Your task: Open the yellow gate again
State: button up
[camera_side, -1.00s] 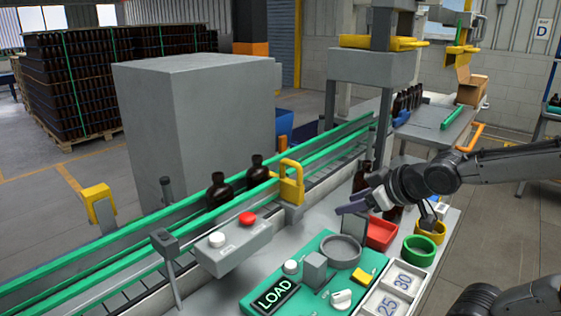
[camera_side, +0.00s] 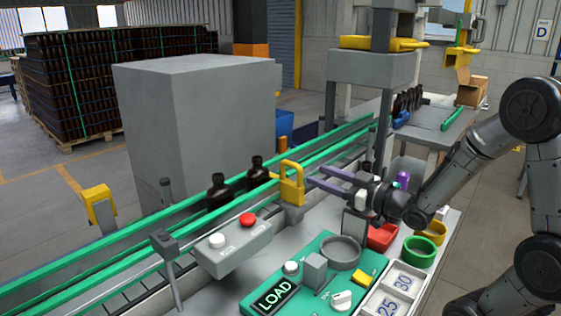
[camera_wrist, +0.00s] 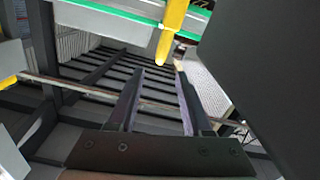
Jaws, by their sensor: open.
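The yellow gate (camera_side: 291,183) is a handle-shaped piece at the near green rail of the conveyor, just right of two dark bottles. Part of a yellow piece, apparently the gate, shows at the top middle of the wrist view (camera_wrist: 172,28). My gripper (camera_side: 316,178) is open, its two fingers pointing left at the gate from its right side, close to it. I cannot tell whether they touch. In the wrist view, the gripper's fingers (camera_wrist: 158,95) are apart with nothing between them. Two amber bottles (camera_side: 218,193) (camera_side: 257,172) stand on the conveyor left of the gate.
A grey button box (camera_side: 232,249) with white and red buttons stands in front of the conveyor. A grey block (camera_side: 195,110) stands behind the conveyor.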

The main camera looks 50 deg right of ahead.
aim_at(290, 163)
jog(key=w, duration=1.3)
jog(key=shift+w, duration=0.25)
jog(key=shift+d, duration=0.1)
grip_shut()
jog(key=shift+d, duration=0.1)
dwell(0.7)
